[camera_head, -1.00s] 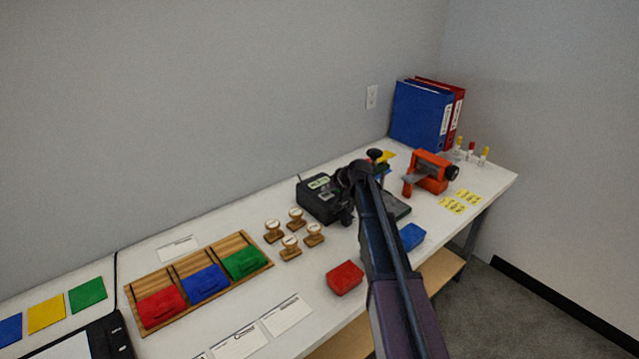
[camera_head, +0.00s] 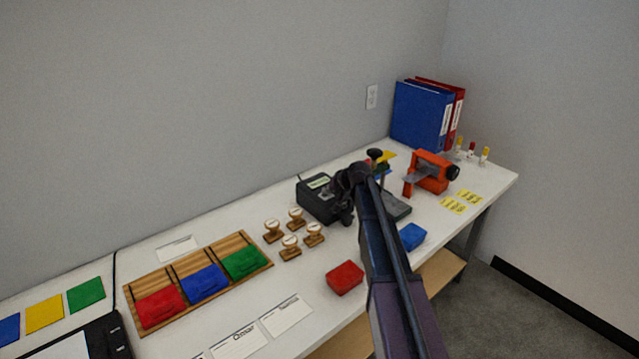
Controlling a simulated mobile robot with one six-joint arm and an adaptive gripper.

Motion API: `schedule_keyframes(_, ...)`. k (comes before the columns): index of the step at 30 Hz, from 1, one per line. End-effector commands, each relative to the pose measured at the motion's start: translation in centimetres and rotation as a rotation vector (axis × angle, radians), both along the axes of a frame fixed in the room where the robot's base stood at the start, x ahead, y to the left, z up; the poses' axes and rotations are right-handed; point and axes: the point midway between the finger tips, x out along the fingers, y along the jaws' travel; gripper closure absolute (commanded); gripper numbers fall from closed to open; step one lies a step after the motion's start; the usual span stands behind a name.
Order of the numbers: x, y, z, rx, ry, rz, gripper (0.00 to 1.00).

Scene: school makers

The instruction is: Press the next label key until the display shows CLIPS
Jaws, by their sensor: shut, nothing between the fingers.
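A black label machine (camera_head: 312,203) stands at the back of the white table, left of my arm. Its small pale green display (camera_head: 319,182) faces up, but its text is too small to read. My gripper (camera_head: 347,211) is shut and empty, at the right front side of the machine. My arm and gripper hide part of the machine, including its keys. I cannot tell whether a fingertip touches a key.
Several wooden stamps (camera_head: 290,247) stand left of the machine. A red block (camera_head: 345,278) and a blue block (camera_head: 411,237) lie near the front edge. An orange hand-cranked device (camera_head: 430,172) stands to the right. A wooden tray (camera_head: 190,322) holds coloured pouches.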

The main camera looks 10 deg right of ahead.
Motion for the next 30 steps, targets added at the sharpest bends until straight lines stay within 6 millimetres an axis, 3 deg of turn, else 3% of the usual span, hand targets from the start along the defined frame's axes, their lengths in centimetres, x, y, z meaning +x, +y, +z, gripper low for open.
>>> schedule_keyframes(30, 0.0, 0.0, 1.1, 0.000, 0.000, 0.000, 1.00)
